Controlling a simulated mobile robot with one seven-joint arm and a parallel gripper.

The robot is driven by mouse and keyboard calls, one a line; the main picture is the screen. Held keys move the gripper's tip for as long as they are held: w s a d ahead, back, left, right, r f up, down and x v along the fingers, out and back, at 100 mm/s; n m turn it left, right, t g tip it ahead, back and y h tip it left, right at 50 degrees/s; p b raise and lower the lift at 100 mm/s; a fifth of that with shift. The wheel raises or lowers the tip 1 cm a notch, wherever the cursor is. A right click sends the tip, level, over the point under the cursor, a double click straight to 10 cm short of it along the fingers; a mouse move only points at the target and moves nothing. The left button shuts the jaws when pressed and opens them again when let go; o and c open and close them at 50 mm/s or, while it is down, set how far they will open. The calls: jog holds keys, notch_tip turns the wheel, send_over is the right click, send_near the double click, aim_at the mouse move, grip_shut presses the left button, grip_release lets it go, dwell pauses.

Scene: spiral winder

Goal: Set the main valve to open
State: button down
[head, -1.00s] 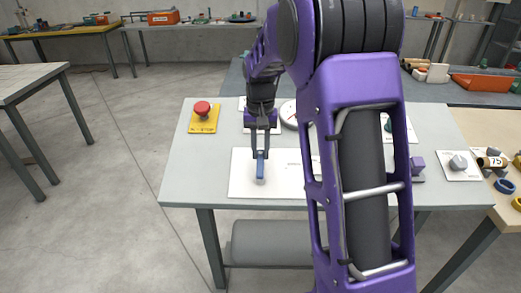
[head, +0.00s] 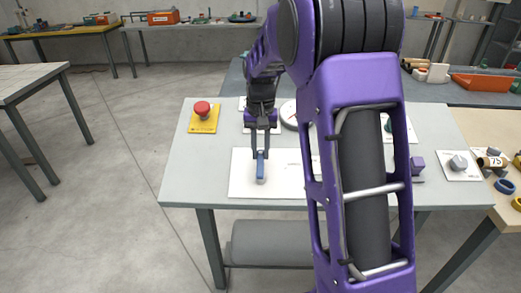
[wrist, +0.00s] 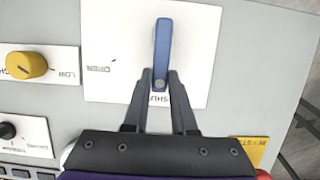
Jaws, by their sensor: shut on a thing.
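The blue valve lever (head: 261,170) lies on a white panel (head: 240,188) near the front edge of the grey table. In the wrist view the lever (wrist: 163,42) runs straight up the picture. My gripper (head: 260,153) is shut on the lever; in the wrist view its two fingertips (wrist: 160,75) sit on either side of the lever's lower end. The panel in the wrist view (wrist: 190,50) has upside-down lettering: "OPEN" left of the lever and "SHUT", partly hidden, by the fingers. The lever lines up with the "SHUT" label. My arm covers the panel's right part in the head view.
A red button on a yellow base (head: 203,115) stands at the table's back left. A yellow knob (wrist: 25,65) and a black knob (wrist: 8,131) are left of the panel in the wrist view. A round gauge (head: 290,113) is partly behind my arm.

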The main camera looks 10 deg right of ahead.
jog(key=shift+d, duration=0.15)
jog(key=m, duration=0.1)
jog(key=d+m+y, duration=0.1)
jog(key=shift+s+d+m, duration=0.15)
jog(key=shift+s+m, duration=0.15)
jog(key=shift+m, duration=0.1)
jog(key=m, duration=0.1)
jog(key=d+m, duration=0.1)
jog(key=shift+s+d+m+t+y, duration=0.1)
jog(key=shift+s+m+t+y, duration=0.2)
jog(key=shift+s+t, duration=0.1)
jog(key=m, duration=0.1)
jog(key=s+m, duration=0.1)
jog(key=d+m, duration=0.1)
jog(key=shift+s+f+t+y, duration=0.2)
jog(key=shift+f+t+y, duration=0.1)
jog(key=shift+t, duration=0.1)
jog(key=shift+s+d+f+m+t, duration=0.1)
jog(key=shift+s+d+m+t, duration=0.2)
jog(key=shift+m, duration=0.5)
jog(key=shift+s+d+f+m+t, duration=0.1)
jog(key=shift+s+m+t, duration=0.2)
jog(key=shift+m, duration=0.5)
jog(key=shift+s+a, duration=0.1)
jog(key=c, duration=0.7)
grip_release()
